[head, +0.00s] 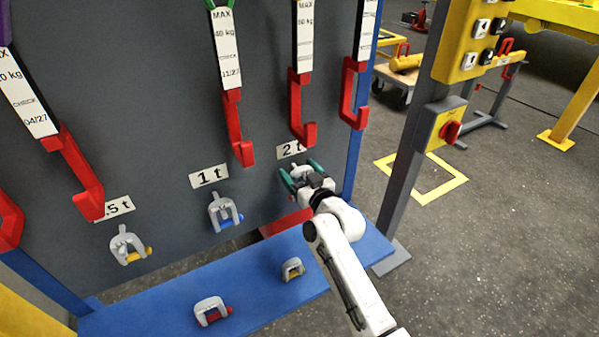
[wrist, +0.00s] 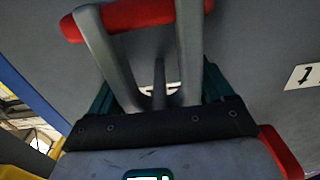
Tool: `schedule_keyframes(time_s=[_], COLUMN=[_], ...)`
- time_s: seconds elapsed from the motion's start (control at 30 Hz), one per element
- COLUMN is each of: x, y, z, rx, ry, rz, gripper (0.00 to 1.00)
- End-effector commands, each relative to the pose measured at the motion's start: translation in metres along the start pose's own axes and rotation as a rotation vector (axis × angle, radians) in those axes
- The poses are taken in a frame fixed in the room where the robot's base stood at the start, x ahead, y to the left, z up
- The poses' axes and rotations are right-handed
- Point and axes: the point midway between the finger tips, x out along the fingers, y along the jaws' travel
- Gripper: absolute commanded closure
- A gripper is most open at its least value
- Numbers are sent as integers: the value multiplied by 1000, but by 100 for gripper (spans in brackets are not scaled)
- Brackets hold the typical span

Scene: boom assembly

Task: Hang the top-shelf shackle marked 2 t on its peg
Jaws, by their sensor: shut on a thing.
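My gripper (head: 302,176) is shut on a grey shackle (head: 300,170), just below the "2 t" label (head: 291,149) on the grey panel. In the wrist view the shackle's two grey legs (wrist: 190,55) stand out from between the fingers, with a red pin (wrist: 135,14) across their ends. A thin grey piece (wrist: 159,78) shows between the legs, perhaps the peg. The gripper mostly hides the shackle in the head view. I cannot tell whether the shackle is on the peg.
Shackles with a yellow pin (head: 127,245) and a blue pin (head: 223,212) hang on the panel to the left. Red hooks (head: 303,118) hang just above my gripper.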

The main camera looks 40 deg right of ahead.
Motion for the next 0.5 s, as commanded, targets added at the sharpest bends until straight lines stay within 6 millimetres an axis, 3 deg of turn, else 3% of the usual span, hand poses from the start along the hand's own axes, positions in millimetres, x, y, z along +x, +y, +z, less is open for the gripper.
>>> schedule_keyframes(time_s=[0.13,0.17,0.37,0.5], x=[1,1,2,2], y=[-2,-2,-2,-2], z=[5,5,5,4], rx=[3,3,3,3], ry=[-10,-10,-10,-10], rz=[-5,-5,-6,-6], gripper=[76,18,0,0])
